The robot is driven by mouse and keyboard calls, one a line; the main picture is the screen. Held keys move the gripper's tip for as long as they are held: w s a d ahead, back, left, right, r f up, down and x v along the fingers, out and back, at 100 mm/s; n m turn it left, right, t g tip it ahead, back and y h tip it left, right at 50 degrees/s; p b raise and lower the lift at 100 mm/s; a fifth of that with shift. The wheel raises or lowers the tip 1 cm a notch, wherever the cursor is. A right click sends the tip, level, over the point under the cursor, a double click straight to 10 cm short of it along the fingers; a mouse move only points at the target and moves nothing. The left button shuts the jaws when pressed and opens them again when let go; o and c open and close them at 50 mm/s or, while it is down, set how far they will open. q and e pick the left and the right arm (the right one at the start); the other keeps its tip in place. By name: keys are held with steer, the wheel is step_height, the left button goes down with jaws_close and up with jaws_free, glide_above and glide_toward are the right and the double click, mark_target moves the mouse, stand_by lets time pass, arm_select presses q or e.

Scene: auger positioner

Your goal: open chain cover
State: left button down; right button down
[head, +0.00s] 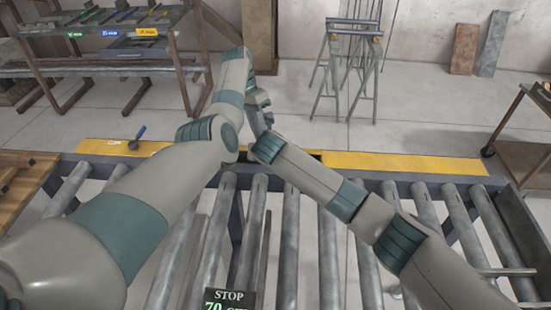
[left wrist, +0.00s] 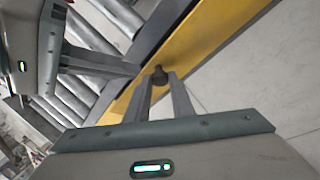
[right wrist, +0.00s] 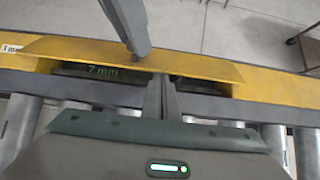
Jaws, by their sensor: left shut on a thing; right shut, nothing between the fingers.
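The yellow chain cover (head: 410,164) runs along the far edge of the roller conveyor. In the right wrist view its middle flap (right wrist: 90,50) appears raised, with a dark recess marked "7 mm" (right wrist: 103,71) beneath it. My left gripper (left wrist: 160,82) is shut on a small dark knob (left wrist: 158,73) on the cover. My right gripper (right wrist: 161,80) is shut and empty, its tips at the near edge of the opening; whether they touch the flap I cannot tell. In the head view both grippers (head: 262,112) are close together and partly hidden by my arms.
A trestle (head: 350,60) and a shelf rack (head: 110,50) stand beyond.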

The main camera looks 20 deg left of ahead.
arm_select(q)
steer(key=c, duration=1.6)
jaws_free()
steer(key=shift+s+f, duration=0.25)
steer(key=shift+f, duration=0.05)
steer(key=shift+o, duration=0.2)
steer(key=shift+w+r, duration=0.1)
steer(key=shift+w, duration=0.05)
steer(key=shift+r, duration=0.35)
steer(key=v, duration=1.1)
steer(key=shift+a, duration=0.2)
steer(key=shift+w, duration=0.1)
